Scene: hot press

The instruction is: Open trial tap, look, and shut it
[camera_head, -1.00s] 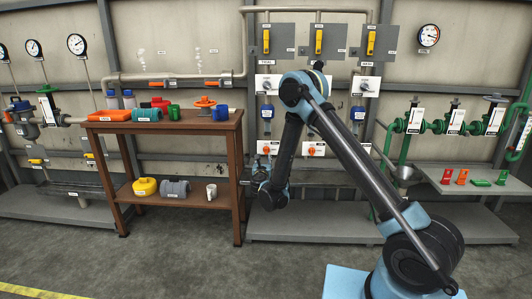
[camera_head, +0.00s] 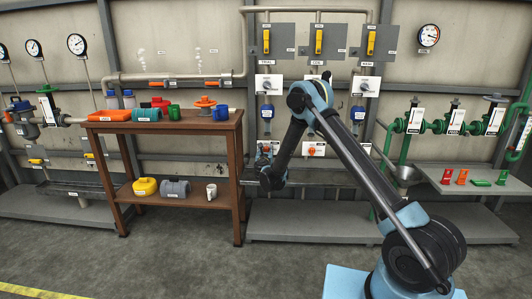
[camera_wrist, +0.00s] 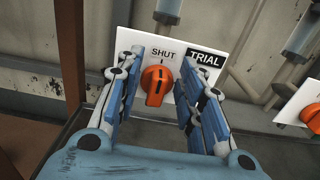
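The trial tap is an orange knob (camera_wrist: 155,87) on a white plate (camera_wrist: 208,32) marked SHUT and TRIAL in the wrist view. The dark line on the knob runs roughly toward the tick under SHUT. My gripper (camera_wrist: 160,60) is open, with one blue finger on each side of the knob and gaps between. In the head view my gripper (camera_head: 264,163) is in front of the left low plate and partly hides it. Whether the fingertips reach past the knob's face is hard to tell.
A second orange knob (camera_wrist: 312,115) sits on another plate at the right in the wrist view. A wooden shelf (camera_head: 236,190) with several fittings stands close left of my gripper. A grey bench (camera_head: 310,218) is below. Open floor lies in front.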

